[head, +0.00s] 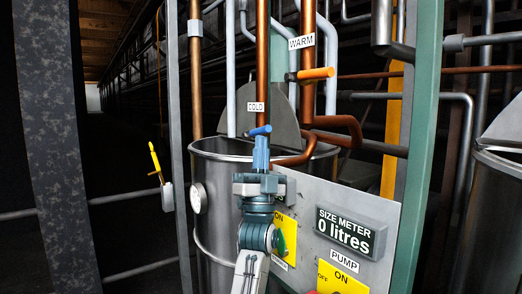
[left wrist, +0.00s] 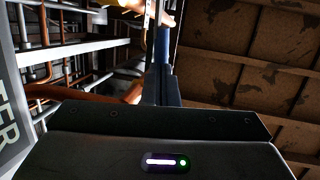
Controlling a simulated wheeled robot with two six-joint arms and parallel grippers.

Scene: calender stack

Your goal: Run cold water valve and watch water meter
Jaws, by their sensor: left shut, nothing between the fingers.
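The blue cold water valve handle (head: 259,131) sits on a copper pipe under the white COLD label (head: 256,107). My left gripper (head: 261,146) is shut and empty, pointing up, its tips just below the blue handle in the picture; whether they touch it I cannot tell. In the left wrist view the shut fingers (left wrist: 163,55) point up past the dark gripper body. The water meter (head: 345,233) is a grey box on the metal panel and reads "SIZE METER 0 litres". My right gripper is not in view.
An orange warm valve handle (head: 310,74) sits on another copper pipe below the WARM label (head: 301,41). A steel tank (head: 215,255) stands behind the panel (head: 305,190). A green post (head: 424,130) rises at the right. Yellow ON plates (head: 343,281) show low on the panel.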

